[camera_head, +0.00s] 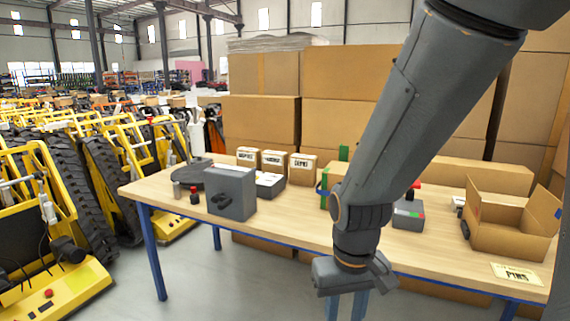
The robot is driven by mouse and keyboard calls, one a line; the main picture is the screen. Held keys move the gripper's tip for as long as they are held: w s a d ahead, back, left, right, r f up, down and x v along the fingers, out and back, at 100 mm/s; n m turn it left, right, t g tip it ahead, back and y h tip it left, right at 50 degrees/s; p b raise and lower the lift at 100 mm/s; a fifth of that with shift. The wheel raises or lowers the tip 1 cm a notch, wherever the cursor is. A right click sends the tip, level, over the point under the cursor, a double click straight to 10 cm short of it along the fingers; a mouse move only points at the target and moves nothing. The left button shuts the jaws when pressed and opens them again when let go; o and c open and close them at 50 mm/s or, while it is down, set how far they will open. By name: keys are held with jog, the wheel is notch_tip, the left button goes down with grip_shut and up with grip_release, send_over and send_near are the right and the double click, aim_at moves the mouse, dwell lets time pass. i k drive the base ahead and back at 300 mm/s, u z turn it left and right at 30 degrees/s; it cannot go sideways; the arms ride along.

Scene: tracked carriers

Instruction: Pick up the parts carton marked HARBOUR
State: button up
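Three small brown cartons with white labels stand in a row at the back of the wooden table (285,220), left of centre. The middle carton (274,164) has a small label that seems to read HARBOUR. The right carton (302,172) seems to read DEPOT; the label of the left carton (247,159) is too small to read surely. My gripper (352,278) hangs at the table's front edge, right of and nearer than the cartons, and apart from them. Its fingers are not clear enough to tell open from shut.
A grey box (231,192) stands in front of the cartons, with a dark round disc (192,173) to its left. An open cardboard box (508,238) and a PINS card (516,273) are at the right. Large boxes (262,120) stack behind. Yellow tracked carriers (60,215) fill the left.

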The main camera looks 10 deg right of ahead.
aim_at(274, 162)
jog(key=z, duration=0.15)
jog(key=k, duration=0.35)
jog(key=u, duration=1.1)
jog(key=i, duration=1.45)
jog(key=z, duration=0.2)
